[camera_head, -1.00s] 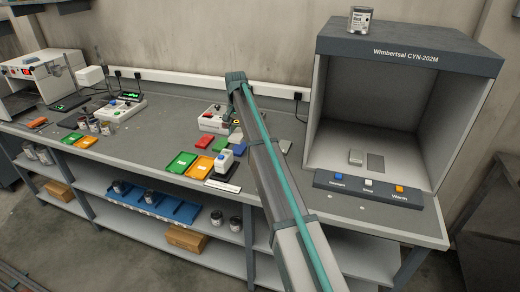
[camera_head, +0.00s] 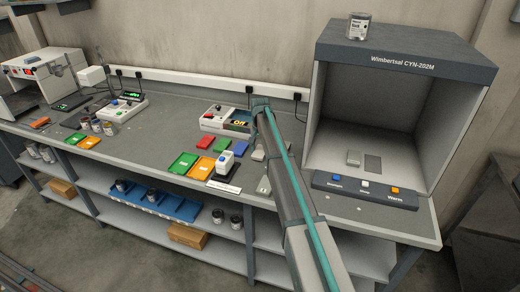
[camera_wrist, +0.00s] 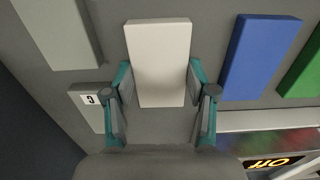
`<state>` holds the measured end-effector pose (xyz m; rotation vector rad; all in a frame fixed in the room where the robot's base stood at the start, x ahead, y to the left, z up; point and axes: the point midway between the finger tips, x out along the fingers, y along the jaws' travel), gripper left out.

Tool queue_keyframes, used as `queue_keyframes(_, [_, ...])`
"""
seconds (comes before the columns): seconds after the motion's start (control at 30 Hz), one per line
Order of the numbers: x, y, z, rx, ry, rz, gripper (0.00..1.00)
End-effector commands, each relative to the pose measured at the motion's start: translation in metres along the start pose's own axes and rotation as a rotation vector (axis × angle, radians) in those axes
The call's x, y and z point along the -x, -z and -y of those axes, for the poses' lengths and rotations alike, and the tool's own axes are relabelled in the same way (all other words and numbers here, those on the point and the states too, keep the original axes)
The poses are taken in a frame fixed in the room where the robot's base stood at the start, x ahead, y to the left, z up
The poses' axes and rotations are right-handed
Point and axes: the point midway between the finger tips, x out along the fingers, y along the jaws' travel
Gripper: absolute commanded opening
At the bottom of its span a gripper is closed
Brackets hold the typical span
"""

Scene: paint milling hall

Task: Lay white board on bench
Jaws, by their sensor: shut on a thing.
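The white board (camera_wrist: 158,60) is a flat pale slab in the wrist view. My gripper (camera_wrist: 159,98) has one teal-and-grey finger at each long side of its near end and is shut on it. In the head view the white board (camera_head: 258,155) shows partly beside my arm, right of the blue board (camera_head: 238,145); my fingertips are hidden there. I cannot tell whether the board touches the grey bench top (camera_head: 140,142) or is just above it.
In the wrist view a blue board (camera_wrist: 258,58) lies close right, a grey board (camera_wrist: 58,32) left, and a tile marked 3 (camera_wrist: 88,104) near the left finger. A device with an "Off" display (camera_head: 238,122) stands behind. A light booth (camera_head: 400,110) stands right.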

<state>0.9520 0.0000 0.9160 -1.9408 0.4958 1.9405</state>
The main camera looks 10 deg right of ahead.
Motion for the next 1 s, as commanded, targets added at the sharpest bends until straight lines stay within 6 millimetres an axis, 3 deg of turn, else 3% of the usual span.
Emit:
queue_keyframes(0.4, [-0.0076, -0.0004, 0.0002, 0.0, 0.0, 0.0, 0.16])
queue_keyframes(0.43, [-0.0072, -0.0004, 0.0002, 0.0, 0.0, 0.0, 0.6])
queue_keyframes(0.57, [-0.0068, -0.0004, 0.0003, 0.0, 0.0, 0.0, 0.81])
queue_keyframes(1.0, [-0.0013, 0.0, 0.0005, 0.0, 0.0, -0.001, 0.81])
